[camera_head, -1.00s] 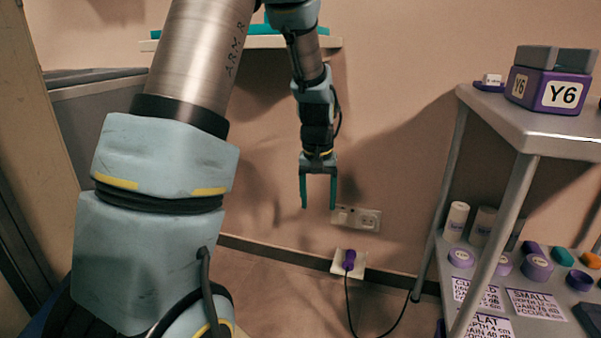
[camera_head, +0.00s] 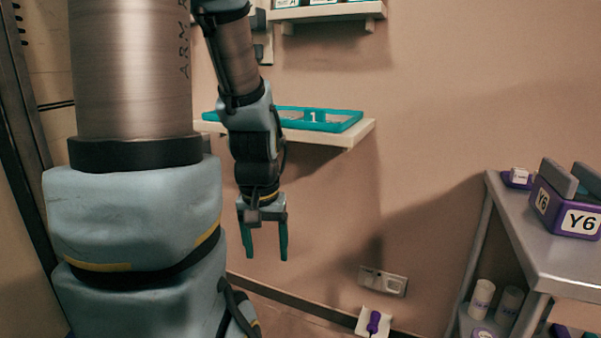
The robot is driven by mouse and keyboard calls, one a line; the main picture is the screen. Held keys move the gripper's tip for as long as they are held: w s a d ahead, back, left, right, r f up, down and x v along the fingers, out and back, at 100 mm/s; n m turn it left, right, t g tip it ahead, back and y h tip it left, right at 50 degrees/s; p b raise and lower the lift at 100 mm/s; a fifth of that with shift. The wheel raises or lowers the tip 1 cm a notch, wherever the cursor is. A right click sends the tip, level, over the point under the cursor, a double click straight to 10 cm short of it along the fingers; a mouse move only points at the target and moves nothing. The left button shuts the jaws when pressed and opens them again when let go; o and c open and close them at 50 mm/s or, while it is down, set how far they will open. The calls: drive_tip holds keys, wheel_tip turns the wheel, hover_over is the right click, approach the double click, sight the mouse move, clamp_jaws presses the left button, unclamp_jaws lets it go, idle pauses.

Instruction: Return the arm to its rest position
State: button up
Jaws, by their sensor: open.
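My gripper (camera_head: 266,248) hangs at the end of my arm, left of the picture's middle. Its two teal fingers point down, spread apart with nothing between them. The wall shows behind it, and it looks apart from everything around it. My forearm above it overlaps the left part of a wall shelf in the picture. My large upper arm fills the left side and hides what lies behind it.
A wall shelf (camera_head: 345,135) bears a teal tray (camera_head: 345,122) marked 1. A higher shelf (camera_head: 330,12) is at the top. A grey cart (camera_head: 560,262) at right bears a purple Y6 box (camera_head: 560,212). A wall socket (camera_head: 383,281) sits low, above a purple-handled item (camera_head: 374,322).

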wheel_tip(320, 180, up, 29)
drive_tip(key=p, duration=2.7)
